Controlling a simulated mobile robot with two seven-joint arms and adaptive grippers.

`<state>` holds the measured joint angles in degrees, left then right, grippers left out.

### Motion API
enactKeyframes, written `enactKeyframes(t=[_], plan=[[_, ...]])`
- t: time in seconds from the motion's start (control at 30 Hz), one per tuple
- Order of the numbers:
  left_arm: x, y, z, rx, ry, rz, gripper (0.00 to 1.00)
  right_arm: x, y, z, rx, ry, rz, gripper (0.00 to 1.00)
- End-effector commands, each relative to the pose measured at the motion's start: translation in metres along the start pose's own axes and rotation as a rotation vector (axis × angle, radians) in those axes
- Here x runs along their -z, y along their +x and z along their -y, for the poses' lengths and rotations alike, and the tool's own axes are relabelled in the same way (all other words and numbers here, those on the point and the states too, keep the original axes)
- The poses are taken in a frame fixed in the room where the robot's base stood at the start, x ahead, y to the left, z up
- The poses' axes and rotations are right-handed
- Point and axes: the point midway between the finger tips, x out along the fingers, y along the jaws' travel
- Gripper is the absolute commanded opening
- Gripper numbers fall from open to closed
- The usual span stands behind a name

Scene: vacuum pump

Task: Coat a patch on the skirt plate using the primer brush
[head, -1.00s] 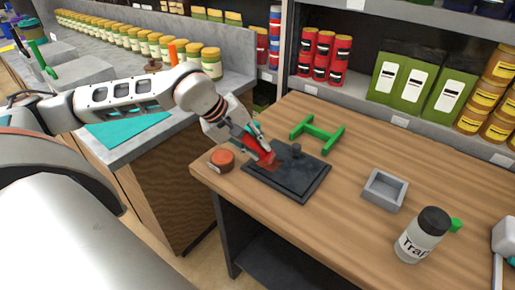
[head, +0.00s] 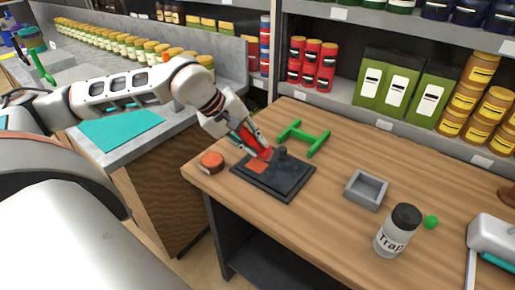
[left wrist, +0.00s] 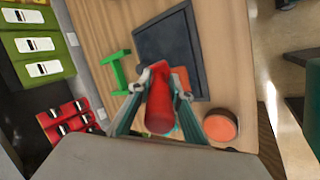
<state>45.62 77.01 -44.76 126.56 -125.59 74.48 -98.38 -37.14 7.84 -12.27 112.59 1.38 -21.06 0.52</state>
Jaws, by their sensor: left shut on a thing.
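The skirt plate (head: 272,190) is a dark, flat, square plate lying on the wooden table. A flat orange-red patch (head: 257,166) shows on its far left part. My left gripper (head: 256,145) is shut on the red primer brush (head: 265,153), above the plate's far edge. In the left wrist view the brush (left wrist: 161,108) points away between the fingers, and the patch (left wrist: 181,78) shows partly behind it. The brush tip is hidden, so I cannot tell whether it touches the plate. My right gripper is not identifiable.
A round orange-topped pot (head: 211,161) stands left of the plate near the table edge. A green H-shaped stand (head: 303,138) lies behind it. A grey tray (head: 366,190) and a labelled bottle (head: 398,230) stand to the right. Bare wood lies between plate and tray.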

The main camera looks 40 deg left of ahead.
Motion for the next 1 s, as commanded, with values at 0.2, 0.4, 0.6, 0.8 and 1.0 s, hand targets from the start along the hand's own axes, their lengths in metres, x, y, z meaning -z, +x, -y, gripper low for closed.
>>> enactKeyframes(t=[0.2, 0.4, 0.6, 0.8, 1.0], plan=[[0.005, -0.021, -0.009, 0.0, -0.005, -0.005, 0.0, 0.009, -0.008, -0.003, -0.001, -0.003, 0.004, 0.4], [0.007, -0.034, -0.014, -0.001, -0.009, -0.007, 0.0, -0.002, -0.01, -0.012, -0.016, -0.004, 0.035, 0.4], [0.007, -0.034, -0.014, 0.0, -0.01, -0.007, 0.0, -0.006, -0.01, -0.015, -0.023, -0.004, 0.043, 0.4], [0.007, -0.034, -0.014, 0.0, -0.01, -0.007, 0.0, -0.005, -0.01, -0.012, -0.019, 0.001, 0.041, 0.4], [0.007, -0.034, -0.015, 0.0, -0.009, -0.006, 0.0, -0.003, -0.01, -0.011, -0.018, 0.001, 0.037, 0.4]])
